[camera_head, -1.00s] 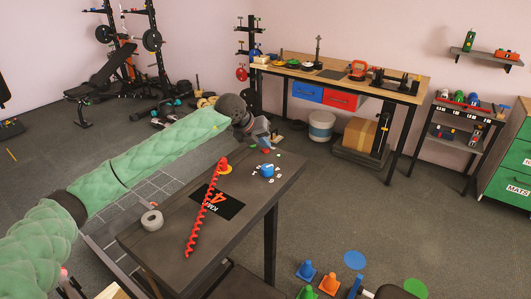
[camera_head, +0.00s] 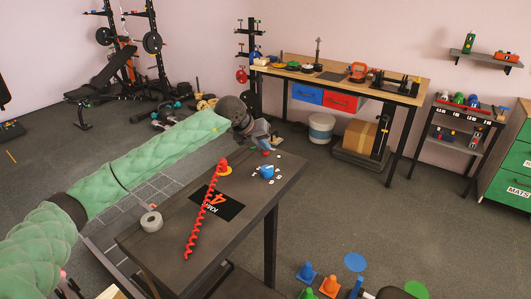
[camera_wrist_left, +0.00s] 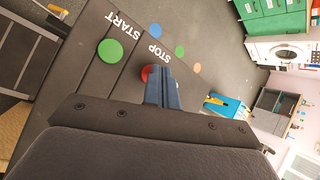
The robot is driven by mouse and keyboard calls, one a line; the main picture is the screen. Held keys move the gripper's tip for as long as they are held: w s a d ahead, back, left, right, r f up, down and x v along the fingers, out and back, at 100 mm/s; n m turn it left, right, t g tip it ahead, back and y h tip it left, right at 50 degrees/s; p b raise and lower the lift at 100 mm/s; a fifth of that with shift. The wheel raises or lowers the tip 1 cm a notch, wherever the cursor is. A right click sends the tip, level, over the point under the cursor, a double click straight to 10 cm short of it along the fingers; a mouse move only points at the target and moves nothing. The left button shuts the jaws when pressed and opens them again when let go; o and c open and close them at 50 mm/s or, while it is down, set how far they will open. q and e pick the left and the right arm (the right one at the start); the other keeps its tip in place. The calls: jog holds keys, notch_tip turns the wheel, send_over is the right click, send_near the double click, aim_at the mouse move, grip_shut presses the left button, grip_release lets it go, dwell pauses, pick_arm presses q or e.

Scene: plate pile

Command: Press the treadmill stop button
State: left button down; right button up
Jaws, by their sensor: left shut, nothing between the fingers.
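The red stop button (camera_wrist_left: 146,73) shows in the left wrist view beside the word STOP, partly hidden behind my fingers. The round green start button (camera_wrist_left: 110,51) lies left of it beside START. My left gripper (camera_wrist_left: 161,67) is shut and empty, its fingertips over or right beside the red button; I cannot tell whether they touch it. In the head view my left gripper (camera_head: 266,146) is at the far end of the dark console (camera_head: 180,252), with a bit of red (camera_head: 266,153) just under its tips.
Blue and orange cones (camera_head: 330,285) stand on the floor at the front right. A wooden workbench (camera_head: 345,77) stands behind.

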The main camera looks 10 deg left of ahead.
aim_at(264, 152)
pick_arm(q)
jog(key=shift+f, duration=0.15)
dwell(0.3)
jog(key=shift+r, duration=0.8)
jog(key=shift+r+p, duration=0.3)
jog(key=shift+r, duration=2.2)
